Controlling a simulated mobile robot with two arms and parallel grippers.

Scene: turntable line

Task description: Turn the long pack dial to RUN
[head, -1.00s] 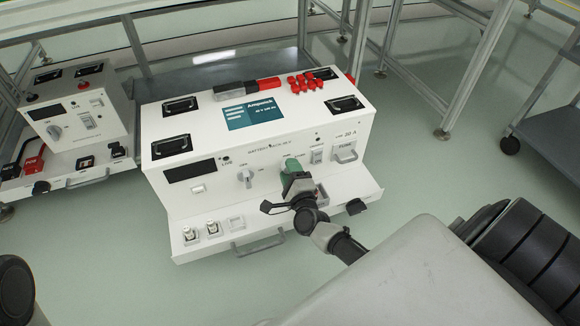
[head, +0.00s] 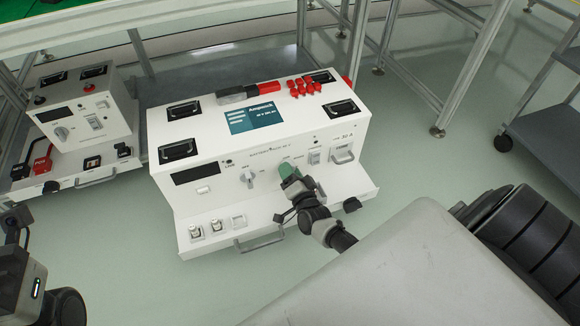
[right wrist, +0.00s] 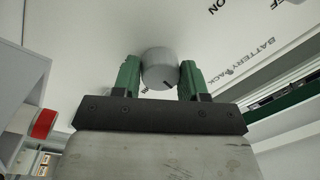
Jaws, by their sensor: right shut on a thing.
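The long pack (head: 212,128) is a wide white box with a blue screen on top and controls on its sloping front. My right gripper (head: 288,170) is at the front, right of the middle. Its green fingers are shut on the dial (right wrist: 159,68), a round grey knob with a dark pointer line, seen between them in the right wrist view. The fingers hide this dial in the head view, and the words around it are too small or covered to read there. A second grey dial (head: 249,178) sits to its left, untouched.
A smaller white unit (head: 75,118) with its own dial stands to the left. Switches (head: 215,228) and a handle (head: 258,241) are on the long pack's lower ledge. A switch (head: 315,157) is right of my gripper. A dark cart (head: 540,120) stands at far right.

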